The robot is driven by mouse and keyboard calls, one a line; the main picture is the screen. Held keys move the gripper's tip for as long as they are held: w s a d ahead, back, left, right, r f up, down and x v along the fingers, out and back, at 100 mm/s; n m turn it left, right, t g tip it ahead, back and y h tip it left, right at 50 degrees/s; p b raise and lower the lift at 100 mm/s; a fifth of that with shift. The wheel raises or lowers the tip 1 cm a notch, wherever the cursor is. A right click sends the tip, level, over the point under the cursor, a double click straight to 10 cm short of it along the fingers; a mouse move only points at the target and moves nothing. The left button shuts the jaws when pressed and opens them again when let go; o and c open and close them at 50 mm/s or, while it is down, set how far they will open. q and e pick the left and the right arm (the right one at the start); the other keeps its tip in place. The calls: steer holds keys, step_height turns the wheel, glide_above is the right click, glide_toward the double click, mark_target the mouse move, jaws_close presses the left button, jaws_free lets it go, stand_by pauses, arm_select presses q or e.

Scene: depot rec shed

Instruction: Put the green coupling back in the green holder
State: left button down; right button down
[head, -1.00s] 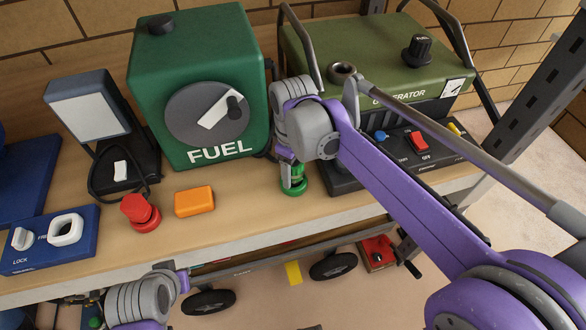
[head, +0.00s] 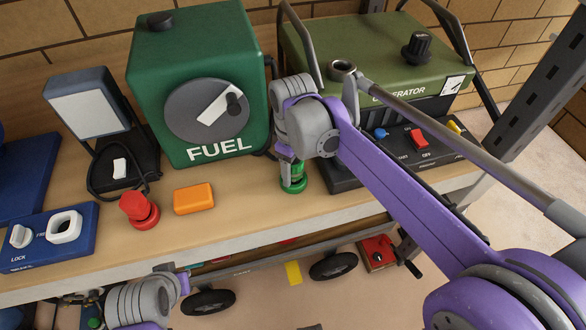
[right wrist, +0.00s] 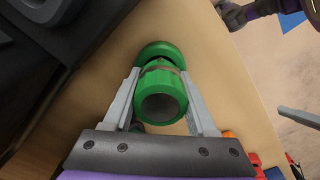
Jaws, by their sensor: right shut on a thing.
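The green coupling (right wrist: 162,95) is a short green cylinder with an open dark end, held between the fingers of my right gripper (right wrist: 164,100). In the head view the right gripper (head: 291,174) points down at the shelf, and the coupling (head: 298,170) shows partly behind its finger. The green holder (right wrist: 159,50) is a round green piece at the coupling's far end; in the head view its rim (head: 293,189) shows on the shelf just below. The two line up closely, but I cannot tell whether the coupling is seated. My left wrist shows low in the head view; its fingers do not.
The green fuel tank (head: 258,90) stands behind and left of my right gripper. The generator (head: 350,50) with its dark base is close on the right. An orange block (head: 194,199) and a red coupling-like piece (head: 136,206) lie to the left on the wooden shelf (head: 240,203).

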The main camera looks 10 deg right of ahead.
arm_select(q)
steer(key=shift+s+f, duration=0.1)
steer(key=shift+f, duration=0.15)
arm_select(e)
steer(key=shift+s+f, duration=0.3)
steer(key=shift+f, duration=0.55)
steer(key=shift+c, duration=0.6)
jaws_free()
steer(key=shift+a, duration=0.1)
arm_select(q)
steer(key=shift+w+r+p, duration=0.4)
steer(key=shift+r+p, duration=0.1)
steer(key=shift+r, duration=0.1)
arm_select(e)
steer(key=r, duration=1.2)
steer(key=shift+w+r, duration=0.25)
